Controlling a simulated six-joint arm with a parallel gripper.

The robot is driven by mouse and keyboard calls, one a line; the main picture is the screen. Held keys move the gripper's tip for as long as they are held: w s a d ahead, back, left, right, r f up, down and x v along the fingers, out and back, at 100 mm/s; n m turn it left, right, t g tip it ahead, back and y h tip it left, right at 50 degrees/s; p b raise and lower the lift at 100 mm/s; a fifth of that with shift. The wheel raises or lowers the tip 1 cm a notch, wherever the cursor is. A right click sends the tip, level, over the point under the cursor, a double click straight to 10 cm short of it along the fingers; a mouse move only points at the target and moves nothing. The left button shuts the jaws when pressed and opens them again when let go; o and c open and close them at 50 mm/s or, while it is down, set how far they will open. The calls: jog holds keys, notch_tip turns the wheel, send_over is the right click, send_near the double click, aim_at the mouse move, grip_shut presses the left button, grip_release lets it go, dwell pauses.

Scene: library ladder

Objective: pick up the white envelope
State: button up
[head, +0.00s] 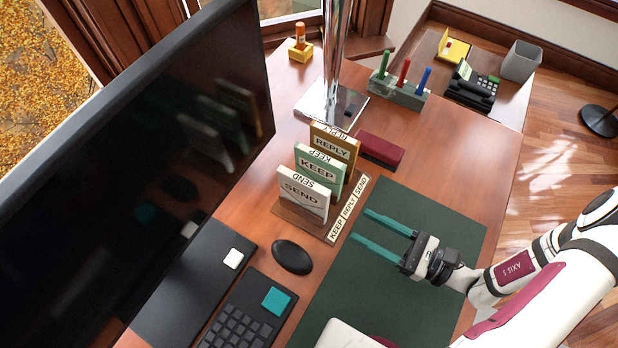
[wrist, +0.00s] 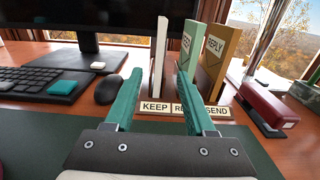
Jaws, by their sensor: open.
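The white envelope (head: 302,196), marked SEND, stands upright in a brown rack (head: 283,210), in the slot behind the KEEP label. In the wrist view the white envelope (wrist: 160,58) shows edge-on, between the fingers as seen. Beside it stand a green KEEP envelope (head: 319,171) and an ochre REPLY envelope (head: 334,146); their lower parts are partly hidden. My gripper (head: 361,226) is open and empty, its teal fingers pointing at the rack's labelled side. In the wrist view my gripper (wrist: 158,78) appears short of the envelopes.
A large monitor (head: 150,140) stands left, with a mouse (head: 292,257) and keyboard (head: 245,315) nearby. A pen holder (head: 399,92) stands farther back. The dark green mat (head: 420,290) is mostly clear.

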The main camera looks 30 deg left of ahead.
aim_at(304, 194)
jog(key=a, duration=1.5)
grip_shut()
